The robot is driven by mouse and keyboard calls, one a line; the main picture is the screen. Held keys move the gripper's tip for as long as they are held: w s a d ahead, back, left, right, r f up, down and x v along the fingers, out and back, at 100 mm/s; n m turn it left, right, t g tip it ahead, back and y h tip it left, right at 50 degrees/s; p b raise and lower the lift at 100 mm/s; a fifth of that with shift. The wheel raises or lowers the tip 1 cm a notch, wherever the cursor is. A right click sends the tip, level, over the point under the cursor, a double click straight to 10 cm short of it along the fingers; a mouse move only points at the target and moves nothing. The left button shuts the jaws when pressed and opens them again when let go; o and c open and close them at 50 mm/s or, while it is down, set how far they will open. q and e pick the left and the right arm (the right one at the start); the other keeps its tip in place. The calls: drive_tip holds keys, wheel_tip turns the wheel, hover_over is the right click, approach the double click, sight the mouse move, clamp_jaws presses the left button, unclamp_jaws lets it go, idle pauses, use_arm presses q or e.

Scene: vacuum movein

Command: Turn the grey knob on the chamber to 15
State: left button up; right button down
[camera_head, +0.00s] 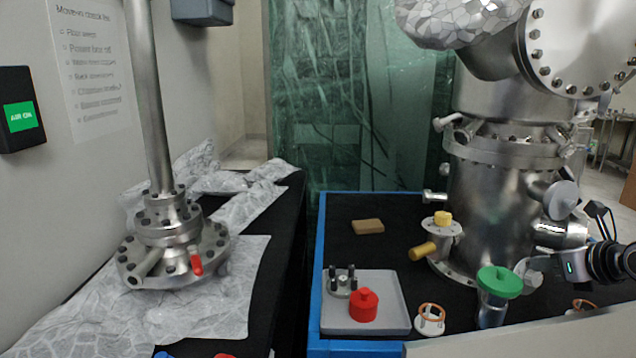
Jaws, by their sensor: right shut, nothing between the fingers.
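The chamber (497,205) is a tall shiny metal vessel on the right of the head view. A round grey disc (561,200) sticks out from its right side; I cannot tell whether it is the knob. Another small grey round part (530,273) sits lower, by the tip of my right gripper (537,260). I see no readable numbers on either. My right gripper comes in from the right edge at the chamber's lower right side and is shut and empty. Whether it touches the grey part is unclear. My left gripper is not in view.
A green-capped clear container (493,315) stands just below my right gripper. A grey tray (395,316) holds a red knobbed piece (364,305). Yellow-capped fittings (442,219) stand left of the chamber. A metal flanged post (170,250) stands on foil at left. The black surface's back left is mostly clear.

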drive_tip(key=shift+r, duration=0.1)
drive_tip(key=v, duration=0.2)
drive_tip(key=b+v, duration=0.1)
drive_tip(key=f+b+v, duration=0.1)
drive_tip(key=v, duration=0.1)
drive_tip(key=shift+s+r, duration=0.3)
drive_tip(key=shift+s, duration=0.3)
